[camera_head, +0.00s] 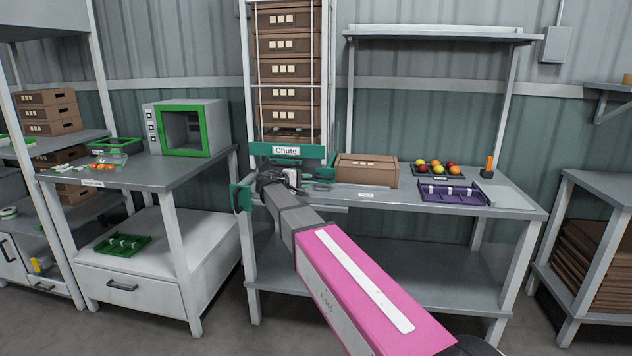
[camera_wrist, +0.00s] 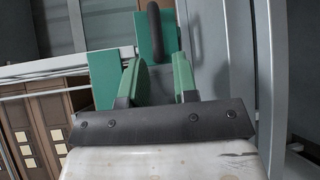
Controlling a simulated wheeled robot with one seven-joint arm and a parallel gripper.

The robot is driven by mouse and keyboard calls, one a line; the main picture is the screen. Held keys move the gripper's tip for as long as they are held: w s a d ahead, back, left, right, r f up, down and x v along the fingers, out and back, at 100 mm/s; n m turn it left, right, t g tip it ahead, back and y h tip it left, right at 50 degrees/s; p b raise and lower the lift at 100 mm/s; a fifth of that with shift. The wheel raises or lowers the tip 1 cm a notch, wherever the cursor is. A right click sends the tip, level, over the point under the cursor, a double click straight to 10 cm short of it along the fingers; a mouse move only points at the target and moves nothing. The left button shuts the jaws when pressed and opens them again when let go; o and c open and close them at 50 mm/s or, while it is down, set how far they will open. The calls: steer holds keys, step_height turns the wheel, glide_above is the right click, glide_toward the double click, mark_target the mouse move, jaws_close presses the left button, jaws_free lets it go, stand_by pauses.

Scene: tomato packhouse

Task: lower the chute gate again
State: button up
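The chute (camera_head: 287,75) is a tall white frame holding a stack of brown cartons, with a green bar lettered "Chute" (camera_head: 287,150) across its foot. A green plate (camera_head: 240,197) shows at the lower left of the chute. My gripper (camera_head: 285,178) is just below the bar, partly hidden by my arm. In the wrist view its two green fingers (camera_wrist: 157,75) stand apart, with nothing clasped between them. Beyond them is a green plate with a dark upright handle (camera_wrist: 155,32), in line with the gap. I cannot tell whether the fingertips touch it or how high the gate stands.
A tray of fruit (camera_head: 436,177) and a purple tray (camera_head: 453,198) are farther right. A grey-and-green machine (camera_head: 187,128) stands on the left table. The bench front is mostly clear.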

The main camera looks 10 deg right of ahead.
steer(key=shift+v, duration=1.25)
steer(key=s+d+f+m+g+y, duration=0.1)
steer(key=s+d+f+g+y, duration=0.15)
steer(key=s+d+f, duration=0.4)
steer(key=s+d+f+m+g+y, duration=0.1)
steer(key=s+d+f+g+y, duration=0.15)
steer(key=s+f, duration=0.65)
steer(key=s+d+f+m+g+y, duration=0.1)
steer(key=s+f+m+y, duration=0.3)
steer(key=s+f+y, duration=0.5)
steer(key=s+f+g, duration=0.1)
steer(key=s+f, duration=0.4)
steer(key=s, duration=0.3)
steer(key=shift+d+f+m+y, duration=0.3)
steer(key=shift+f+m+y, duration=0.1)
